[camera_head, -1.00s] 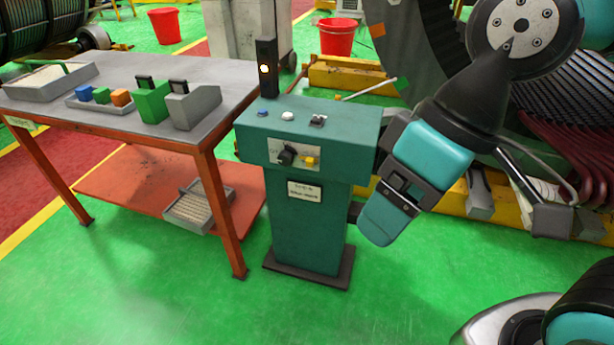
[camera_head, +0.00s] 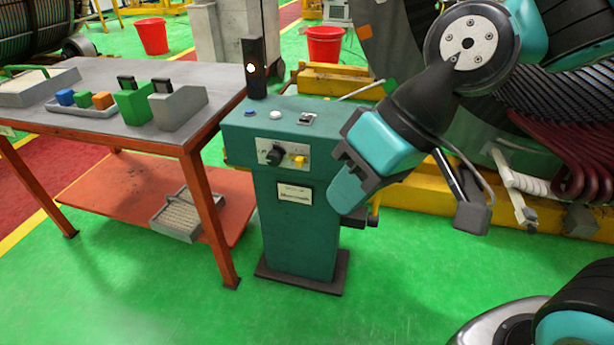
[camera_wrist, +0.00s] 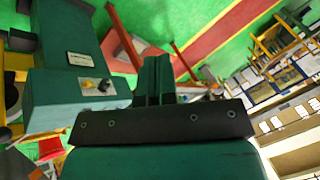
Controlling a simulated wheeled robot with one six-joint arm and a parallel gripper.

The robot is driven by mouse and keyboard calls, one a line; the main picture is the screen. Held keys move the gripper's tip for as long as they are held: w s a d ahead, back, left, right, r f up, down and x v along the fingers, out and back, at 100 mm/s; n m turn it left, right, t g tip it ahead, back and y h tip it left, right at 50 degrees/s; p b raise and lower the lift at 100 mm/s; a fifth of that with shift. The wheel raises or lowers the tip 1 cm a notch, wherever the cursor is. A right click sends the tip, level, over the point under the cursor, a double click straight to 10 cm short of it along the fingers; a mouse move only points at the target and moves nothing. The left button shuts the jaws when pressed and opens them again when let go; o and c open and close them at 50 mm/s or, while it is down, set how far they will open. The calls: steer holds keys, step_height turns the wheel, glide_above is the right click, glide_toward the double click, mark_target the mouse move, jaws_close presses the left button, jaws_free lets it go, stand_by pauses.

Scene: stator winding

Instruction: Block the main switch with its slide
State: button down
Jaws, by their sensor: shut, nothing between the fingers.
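The main switch is a black knob (camera_head: 275,155) on the light plate at the front of the green control pedestal (camera_head: 300,235). Its yellow slide (camera_head: 298,160) sits just right of the knob, apart from it. In the wrist view the knob (camera_wrist: 104,87) and the yellow slide (camera_wrist: 87,83) show on the pedestal face, left of my fingers. My gripper (camera_wrist: 153,72) is shut and empty. In the head view its teal housing (camera_head: 350,188) is right of the plate, in front of the pedestal's right side, and I cannot make out the fingertips there.
A blue button, a white button and a small switch (camera_head: 307,118) are on the pedestal top, with a lit lamp post (camera_head: 254,72) behind. An orange-legged table (camera_head: 100,117) with blocks and trays stands left. Green floor (camera_head: 140,290) in front is free.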

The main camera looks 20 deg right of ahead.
steer(key=w+f+m+t+y+b, duration=0.5)
steer(key=w+f+m+t+b, duration=0.25)
steer(key=w+f+b, duration=0.8)
steer(key=w+d+f+m+t+h+b, duration=0.6)
steer(key=w+d+f+m+t+b, duration=0.2)
steer(key=w+d+f+m+b, duration=0.3)
steer(key=shift+w+d+f+m+t, duration=0.35)
steer(key=shift+w+d+f+m, duration=0.1)
steer(key=shift+d+m, duration=0.45)
steer(key=shift+a, duration=0.1)
